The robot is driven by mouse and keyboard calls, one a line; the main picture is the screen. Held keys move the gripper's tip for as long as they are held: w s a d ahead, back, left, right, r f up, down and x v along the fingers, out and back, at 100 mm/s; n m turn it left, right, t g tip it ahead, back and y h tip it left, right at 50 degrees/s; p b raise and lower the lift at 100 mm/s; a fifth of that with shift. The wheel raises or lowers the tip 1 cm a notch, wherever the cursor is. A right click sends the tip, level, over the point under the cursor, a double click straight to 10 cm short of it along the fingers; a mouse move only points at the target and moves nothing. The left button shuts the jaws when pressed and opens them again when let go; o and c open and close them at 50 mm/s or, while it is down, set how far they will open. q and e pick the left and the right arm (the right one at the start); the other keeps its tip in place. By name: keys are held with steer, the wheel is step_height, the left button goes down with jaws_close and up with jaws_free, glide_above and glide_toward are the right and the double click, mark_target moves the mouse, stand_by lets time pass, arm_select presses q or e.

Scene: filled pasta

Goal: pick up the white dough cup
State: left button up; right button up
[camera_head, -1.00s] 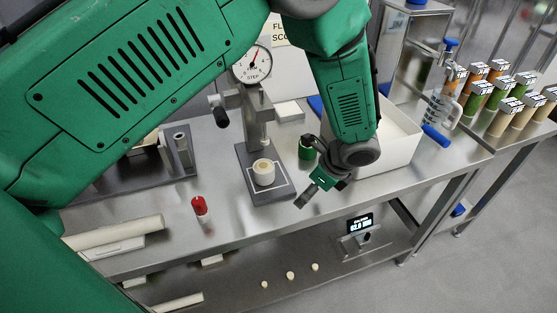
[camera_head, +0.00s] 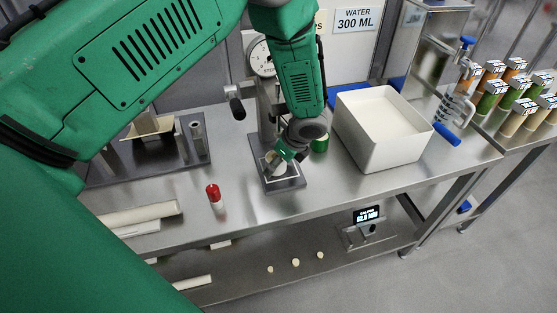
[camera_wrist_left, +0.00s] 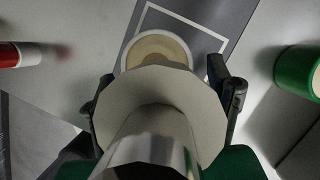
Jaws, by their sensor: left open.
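The white dough cup (camera_wrist_left: 155,48), with beige dough inside, stands upright within the white outline on the dark base plate (camera_wrist_left: 228,18). In the head view the cup (camera_head: 275,168) is partly hidden by my left gripper (camera_head: 280,160), which hangs close over it. In the left wrist view my left gripper (camera_wrist_left: 168,92) is open, with one finger on each side, and the cup shows just beyond the fingers. A pale disc with a cylinder (camera_wrist_left: 160,100) covers the middle of that view and the cup's near edge. I cannot tell whether the fingers touch the cup. My right gripper is out of view.
The dial gauge stand (camera_head: 262,65) rises close behind the cup. A green container (camera_head: 320,144) stands to the right, and a red-capped one (camera_head: 215,198) to the left. A large white bin (camera_head: 365,147) stands farther right. Bare metal table lies in front.

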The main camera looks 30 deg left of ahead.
arm_select(q)
steer(key=shift+w+a+f, duration=0.2)
steer(key=shift+a+f, duration=0.5)
steer(key=shift+a, duration=0.05)
steer(key=shift+d+r, duration=0.1)
steer(key=shift+d, duration=0.15)
steer(key=c, duration=1.2)
steer(key=shift+d, duration=0.15)
steer(key=shift+c, duration=1.2)
steer(key=shift+s+a+r+p, duration=0.1)
steer(key=shift+a+r+p, duration=0.1)
steer(key=shift+p, duration=0.1)
